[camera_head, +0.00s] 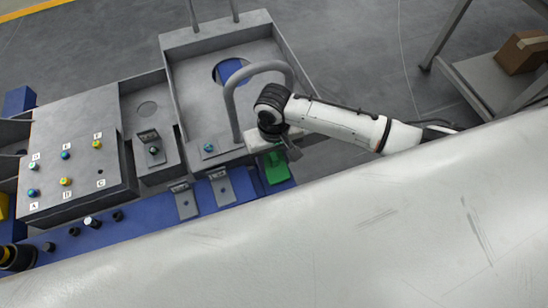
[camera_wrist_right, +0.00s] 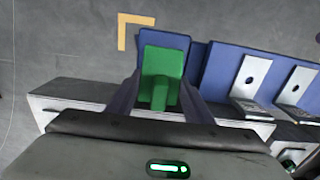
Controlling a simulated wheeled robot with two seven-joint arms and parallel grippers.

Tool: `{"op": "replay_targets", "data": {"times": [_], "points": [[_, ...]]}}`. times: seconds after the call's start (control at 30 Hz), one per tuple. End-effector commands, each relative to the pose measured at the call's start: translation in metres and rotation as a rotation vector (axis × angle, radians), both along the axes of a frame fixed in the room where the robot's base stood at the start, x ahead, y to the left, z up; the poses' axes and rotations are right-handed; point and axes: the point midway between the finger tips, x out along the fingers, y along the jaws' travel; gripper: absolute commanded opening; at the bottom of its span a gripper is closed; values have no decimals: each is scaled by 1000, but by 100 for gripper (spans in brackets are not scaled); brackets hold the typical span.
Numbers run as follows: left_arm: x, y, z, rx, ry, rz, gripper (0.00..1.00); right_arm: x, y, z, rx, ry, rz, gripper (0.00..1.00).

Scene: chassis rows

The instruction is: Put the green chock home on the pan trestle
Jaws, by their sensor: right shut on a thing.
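The green chock (camera_head: 275,167) is at the right end of the blue rail, just below the grey pan-like stand. It is a flat green block with a raised rib, and it shows large in the right wrist view (camera_wrist_right: 165,62). My right gripper (camera_wrist_right: 163,97) is shut on its rib, one dark finger on each side. In the head view the wrist hides part of the chock. I cannot tell whether the chock touches the blue surface below it. The grey stand (camera_head: 187,75), which may be the pan trestle, has raised edges and a round opening. My left gripper is not in view.
A grey tube handle (camera_head: 231,105) arches over the stand close to my right wrist. Grey tabbed plates (camera_head: 222,190) sit along the blue rail (camera_head: 150,216). A lettered panel (camera_head: 78,150) with coloured knobs is at left. A large pale surface (camera_head: 330,240) fills the foreground.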

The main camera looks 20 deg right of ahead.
Motion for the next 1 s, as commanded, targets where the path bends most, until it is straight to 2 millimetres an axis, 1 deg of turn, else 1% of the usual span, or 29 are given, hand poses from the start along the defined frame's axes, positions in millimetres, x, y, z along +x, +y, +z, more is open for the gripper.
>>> {"op": "replay_targets", "data": {"times": [0.63, 1.0], "points": [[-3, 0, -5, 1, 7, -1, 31, 0, 1, -13, 0, 0, -1, 19], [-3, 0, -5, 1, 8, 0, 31, 0, 1, -14, 1, -1, 0, 19]]}}
